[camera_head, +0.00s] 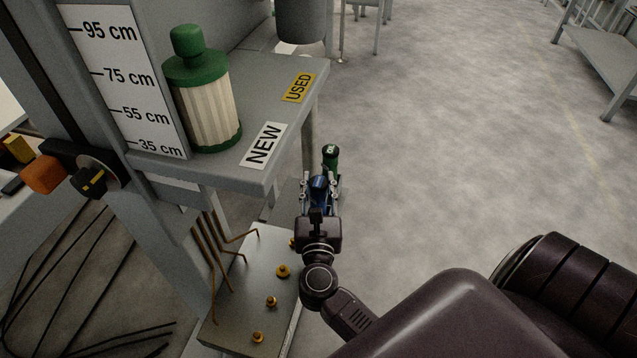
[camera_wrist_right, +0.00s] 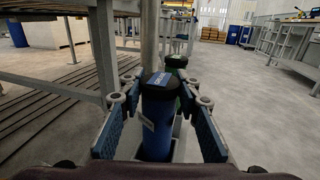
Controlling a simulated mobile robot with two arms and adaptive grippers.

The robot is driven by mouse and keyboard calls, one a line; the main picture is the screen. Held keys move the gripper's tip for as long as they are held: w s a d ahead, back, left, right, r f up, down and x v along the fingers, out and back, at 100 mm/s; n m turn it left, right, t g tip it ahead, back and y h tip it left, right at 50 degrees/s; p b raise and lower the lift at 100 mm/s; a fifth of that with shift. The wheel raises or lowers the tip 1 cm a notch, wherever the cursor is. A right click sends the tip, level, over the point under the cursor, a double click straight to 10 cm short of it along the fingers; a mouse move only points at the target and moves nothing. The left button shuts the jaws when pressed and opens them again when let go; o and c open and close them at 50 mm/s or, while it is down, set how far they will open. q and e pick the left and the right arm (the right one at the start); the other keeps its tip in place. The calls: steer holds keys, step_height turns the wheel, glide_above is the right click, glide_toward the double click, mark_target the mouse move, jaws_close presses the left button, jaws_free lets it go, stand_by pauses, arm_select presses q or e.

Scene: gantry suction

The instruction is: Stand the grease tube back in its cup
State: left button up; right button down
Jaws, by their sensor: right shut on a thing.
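My right gripper (camera_head: 319,182) is shut on a blue tube (camera_head: 319,187), low beside the grey stand. In the right wrist view the blue tube (camera_wrist_right: 157,115) stands roughly upright between the two fingers, with a dark blue labelled cap on top. A green tube (camera_head: 330,158) stands just beyond it, and it also shows behind the blue one in the right wrist view (camera_wrist_right: 176,62). A grey holder wall (camera_wrist_right: 182,138) shows beside the blue tube's lower part. The blue tube's bottom is hidden, so I cannot tell whether it rests in a cup. My left gripper is not in view.
The grey shelf (camera_head: 282,85) with NEW and USED labels is left of my gripper and holds a green-and-white filter (camera_head: 207,100). Below it is a plate (camera_head: 240,290) with brass fittings and bent rods. The floor (camera_head: 450,130) to the right is clear.

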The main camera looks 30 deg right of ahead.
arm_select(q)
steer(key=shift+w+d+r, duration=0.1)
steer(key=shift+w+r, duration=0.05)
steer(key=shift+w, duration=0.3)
arm_select(e)
steer(key=c, duration=1.4)
jaws_free()
steer(key=shift+f, duration=0.1)
steer(key=shift+c, duration=0.2)
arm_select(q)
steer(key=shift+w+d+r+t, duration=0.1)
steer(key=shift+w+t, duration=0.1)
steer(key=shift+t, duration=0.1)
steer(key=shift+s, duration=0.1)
arm_select(e)
steer(key=shift+r, duration=0.2)
steer(key=shift+s+a+f, duration=0.2)
steer(key=shift+s+a, duration=0.25)
steer(key=shift+s, duration=0.15)
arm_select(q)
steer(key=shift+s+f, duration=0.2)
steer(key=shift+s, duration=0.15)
arm_select(e)
steer(key=v, duration=1)
steer(key=shift+s+a+r, duration=0.15)
steer(key=shift+s+a, duration=0.05)
